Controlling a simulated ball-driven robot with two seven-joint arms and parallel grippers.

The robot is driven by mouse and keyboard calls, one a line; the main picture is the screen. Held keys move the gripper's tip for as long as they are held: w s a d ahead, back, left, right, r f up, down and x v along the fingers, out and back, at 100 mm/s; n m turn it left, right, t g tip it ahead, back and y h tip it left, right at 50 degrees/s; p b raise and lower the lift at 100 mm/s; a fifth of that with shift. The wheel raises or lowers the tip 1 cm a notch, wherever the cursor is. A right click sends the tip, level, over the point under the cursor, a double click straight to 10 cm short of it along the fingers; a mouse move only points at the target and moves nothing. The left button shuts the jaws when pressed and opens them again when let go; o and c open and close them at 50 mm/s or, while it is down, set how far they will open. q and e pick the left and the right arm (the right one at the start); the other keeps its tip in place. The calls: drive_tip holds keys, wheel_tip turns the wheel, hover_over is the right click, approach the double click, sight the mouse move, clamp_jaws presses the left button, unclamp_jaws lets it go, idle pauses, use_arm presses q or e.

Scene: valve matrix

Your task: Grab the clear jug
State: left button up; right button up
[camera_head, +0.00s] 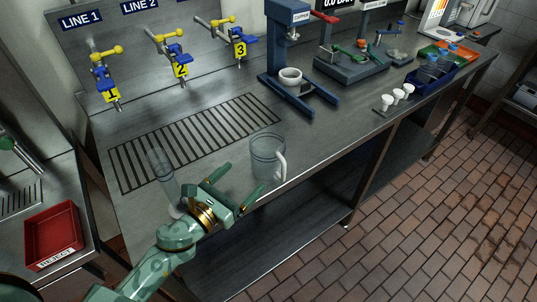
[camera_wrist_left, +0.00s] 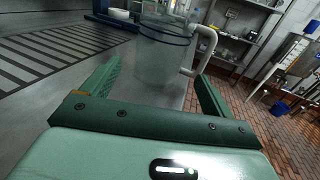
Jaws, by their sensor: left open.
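A clear jug (camera_head: 266,158) with a white handle stands upright on the steel counter near its front edge. It also shows in the left wrist view (camera_wrist_left: 163,55), straight ahead beyond the fingers, with its handle on the right. My left gripper (camera_head: 238,180) is open and empty, just short of the jug on its near left side. In the wrist view its two green fingers are spread, with the jug showing between and beyond them. A clear tall cylinder (camera_head: 161,172) stands on the counter left of the gripper. My right gripper is not in view.
A slotted drain grate (camera_head: 195,140) lies behind the jug. Several valves with yellow handles (camera_head: 166,36) line the back panel. A blue capping press (camera_head: 297,75) stands behind to the right, and white cups (camera_head: 397,96) sit further right. A red reject tray (camera_head: 53,235) is at lower left.

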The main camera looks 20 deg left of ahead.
sight(256, 165)
use_arm(q)
drive_tip(key=x, duration=0.4)
drive_tip(key=shift+w+d, duration=0.1)
drive_tip(key=shift+w, duration=0.25)
drive_tip(key=p+x, duration=0.1)
drive_tip(key=x, duration=0.4)
drive_tip(key=shift+w+d+r, duration=0.15)
drive_tip(key=shift+w+d, duration=0.05)
drive_tip(key=shift+d, duration=0.1)
drive_tip(key=c, duration=0.8)
